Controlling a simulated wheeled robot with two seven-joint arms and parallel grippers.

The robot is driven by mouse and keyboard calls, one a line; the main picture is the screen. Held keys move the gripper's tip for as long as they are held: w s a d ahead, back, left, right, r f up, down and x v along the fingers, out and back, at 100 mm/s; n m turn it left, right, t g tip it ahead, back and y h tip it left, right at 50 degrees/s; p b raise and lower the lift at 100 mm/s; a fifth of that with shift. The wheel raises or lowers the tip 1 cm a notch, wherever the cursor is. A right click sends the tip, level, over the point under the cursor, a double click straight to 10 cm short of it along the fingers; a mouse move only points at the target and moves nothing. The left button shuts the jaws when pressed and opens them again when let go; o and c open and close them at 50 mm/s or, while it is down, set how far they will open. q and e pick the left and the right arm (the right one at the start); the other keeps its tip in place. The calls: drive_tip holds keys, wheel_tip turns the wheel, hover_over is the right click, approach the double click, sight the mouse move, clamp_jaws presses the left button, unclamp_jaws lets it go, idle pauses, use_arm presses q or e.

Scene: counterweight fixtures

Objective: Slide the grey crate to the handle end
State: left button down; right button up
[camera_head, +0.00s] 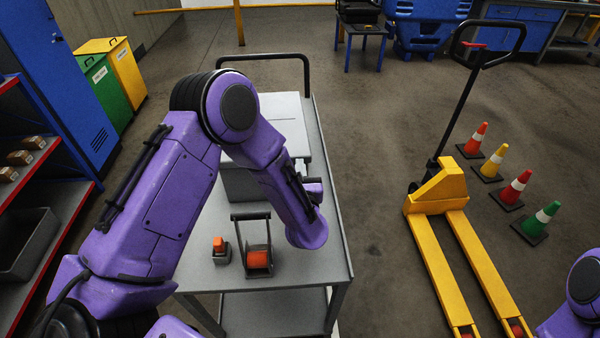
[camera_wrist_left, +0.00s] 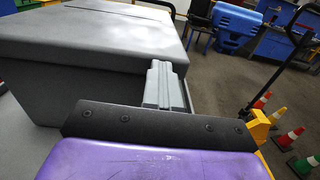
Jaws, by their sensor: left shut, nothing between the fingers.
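The grey crate (camera_head: 282,112) stands on the grey cart (camera_head: 322,258), towards the far end with the black handle (camera_head: 262,57). My left arm covers part of it, and any gap to the handle is hidden. In the left wrist view the crate (camera_wrist_left: 85,35) fills the upper left, with its near face in shadow. My left gripper (camera_head: 301,164) is shut and empty at the crate's near right corner. Its grey fingers (camera_wrist_left: 165,84) point forward there. I cannot tell whether they touch the crate. My right gripper is out of view.
An orange-topped block (camera_head: 219,247) and a dark frame with an orange roller (camera_head: 257,258) stand on the cart's near end. A yellow pallet truck (camera_head: 437,200) and several cones (camera_head: 514,190) stand right. Red shelving (camera_head: 62,215) is left. Floor between cart and truck is clear.

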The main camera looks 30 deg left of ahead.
sight(295, 128)
use_arm(q)
drive_tip(key=b+x, duration=0.5)
drive_tip(key=x, duration=0.3)
drive_tip(key=b+x, duration=0.6)
drive_tip(key=x, duration=0.3)
drive_tip(key=shift+a+f, duration=0.2)
drive_tip(key=shift+a, duration=0.1)
drive_tip(key=shift+w+a+r, duration=0.15)
drive_tip(key=shift+w+r, duration=0.05)
drive_tip(key=shift+r, duration=0.05)
